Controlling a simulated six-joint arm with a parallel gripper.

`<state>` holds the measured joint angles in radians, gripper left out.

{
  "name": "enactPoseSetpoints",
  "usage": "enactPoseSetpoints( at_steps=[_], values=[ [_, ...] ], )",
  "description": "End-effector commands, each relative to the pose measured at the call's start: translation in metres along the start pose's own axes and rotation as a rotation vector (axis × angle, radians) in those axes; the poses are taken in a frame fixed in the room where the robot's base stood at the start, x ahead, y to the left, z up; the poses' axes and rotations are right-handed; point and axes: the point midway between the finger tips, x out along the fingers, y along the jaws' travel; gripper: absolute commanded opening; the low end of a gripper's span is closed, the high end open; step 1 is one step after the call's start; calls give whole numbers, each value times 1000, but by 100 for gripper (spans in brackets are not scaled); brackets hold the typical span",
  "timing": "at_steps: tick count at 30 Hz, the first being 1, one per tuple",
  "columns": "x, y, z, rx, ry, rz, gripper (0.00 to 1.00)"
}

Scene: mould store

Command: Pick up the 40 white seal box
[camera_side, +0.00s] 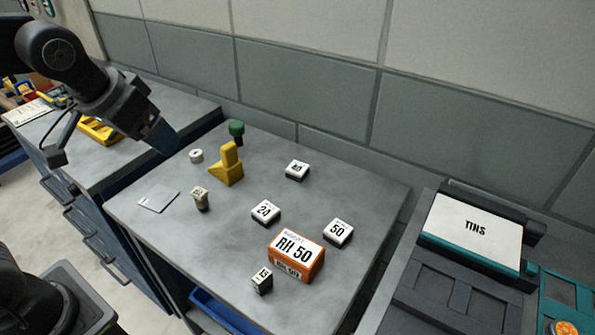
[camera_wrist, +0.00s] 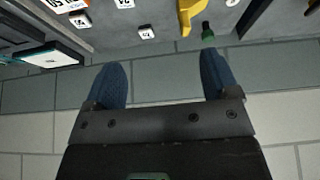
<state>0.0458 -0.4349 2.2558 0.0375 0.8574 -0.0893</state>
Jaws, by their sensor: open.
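A small white box (camera_side: 297,170) with a dark base stands at the back of the grey table; its small label looks like 40 but is hard to read. In the wrist view it seems to be the white box (camera_wrist: 146,32) near the table's wall edge. My gripper (camera_side: 160,137) is high at the left in the side view, well apart from the box. In the wrist view its two blue fingers (camera_wrist: 161,62) are spread with nothing between them. Similar white boxes are marked 20 (camera_side: 265,211), 50 (camera_side: 338,232) and 15 (camera_side: 262,279).
An orange RH 50 box (camera_side: 296,257) stands at the front right. A yellow block (camera_side: 229,164), a green knob (camera_side: 236,131), a small round piece (camera_side: 196,156), a beige stamp-like piece (camera_side: 200,198) and a flat plate (camera_side: 158,198) lie left. A wall (camera_side: 340,110) runs behind.

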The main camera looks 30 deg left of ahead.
Motion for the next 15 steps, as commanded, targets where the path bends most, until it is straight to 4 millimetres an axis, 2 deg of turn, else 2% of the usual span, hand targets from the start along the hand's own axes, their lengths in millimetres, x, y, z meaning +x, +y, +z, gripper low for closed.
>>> enactPoseSetpoints(
  at_steps=[1,6,8,12,15],
  values=[
    [11,4,-20,-2,-14,-2,81],
    [52,21,-78,-17,-33,-10,81],
    [70,28,-96,-23,-39,-12,81],
    [121,47,-132,-33,-54,-18,81],
    [158,60,-149,-40,-63,-22,81]
  ],
)
